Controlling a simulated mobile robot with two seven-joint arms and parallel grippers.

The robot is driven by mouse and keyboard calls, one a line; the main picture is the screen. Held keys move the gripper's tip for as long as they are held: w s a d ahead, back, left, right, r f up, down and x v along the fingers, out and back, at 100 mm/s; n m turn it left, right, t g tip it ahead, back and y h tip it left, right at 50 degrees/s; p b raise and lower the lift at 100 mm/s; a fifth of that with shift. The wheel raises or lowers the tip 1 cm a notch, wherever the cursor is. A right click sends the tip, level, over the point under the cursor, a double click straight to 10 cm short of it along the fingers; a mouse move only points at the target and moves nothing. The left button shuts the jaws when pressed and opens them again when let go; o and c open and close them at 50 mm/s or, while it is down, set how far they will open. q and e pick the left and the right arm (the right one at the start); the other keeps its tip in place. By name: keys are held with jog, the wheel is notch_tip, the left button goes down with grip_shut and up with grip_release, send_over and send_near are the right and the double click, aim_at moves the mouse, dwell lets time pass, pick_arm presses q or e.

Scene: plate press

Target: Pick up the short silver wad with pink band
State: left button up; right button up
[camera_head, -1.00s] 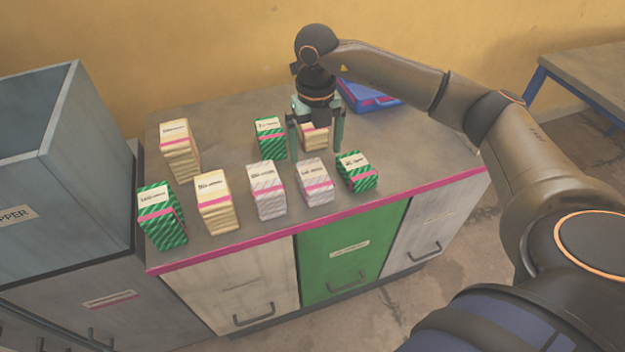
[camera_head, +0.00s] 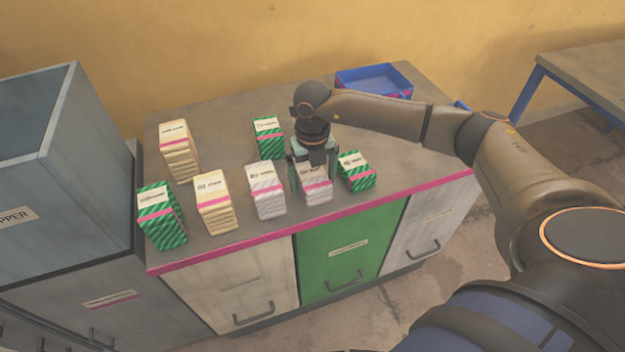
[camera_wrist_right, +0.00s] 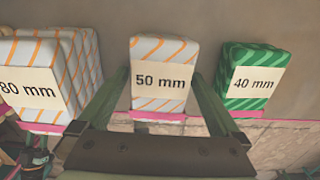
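The short silver wad with pink band (camera_head: 317,188) stands in the front row on the cabinet top. In the right wrist view, the wad labelled 50 mm (camera_wrist_right: 158,98) has grey-white sides and orange stripes. My right gripper (camera_head: 313,172) is over it, pointing down. In the wrist view the open fingers (camera_wrist_right: 160,78) straddle the wad, with gaps visible on both sides. A taller silver wad with pink band (camera_head: 266,194), labelled 80 mm (camera_wrist_right: 30,90), stands to its left. My left gripper is not in view.
A small green wad (camera_head: 356,175) labelled 40 mm stands close on the right. Cream wads (camera_head: 216,205) and green wads (camera_head: 163,218) stand left and behind. A blue tray (camera_head: 375,76) is at the back. The pink-edged front of the cabinet is near.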

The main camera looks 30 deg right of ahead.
aim_at(312, 173)
jog(key=c, duration=1.2)
jog(key=shift+r, duration=0.15)
jog(key=shift+r, duration=0.25)
notch_tip(312, 173, up, 2)
jog(key=shift+w+r, duration=0.1)
jog(key=shift+r, duration=0.05)
jog(key=s+a+r, duration=0.1)
jog(key=r, duration=0.1)
jog(key=s+a+r, duration=0.2)
jog(key=r, duration=0.1)
jog(key=shift+a+r, duration=0.25)
jog(key=shift+r, duration=0.05)
jog(key=s+a+r, duration=0.1)
jog(key=s+a, duration=0.1)
jog(key=s+a+r, duration=0.2)
jog(key=s+a+r+b, duration=0.1)
jog(key=s+a, duration=0.1)
jog(key=a, duration=0.1)
jog(key=shift+s+r, duration=0.2)
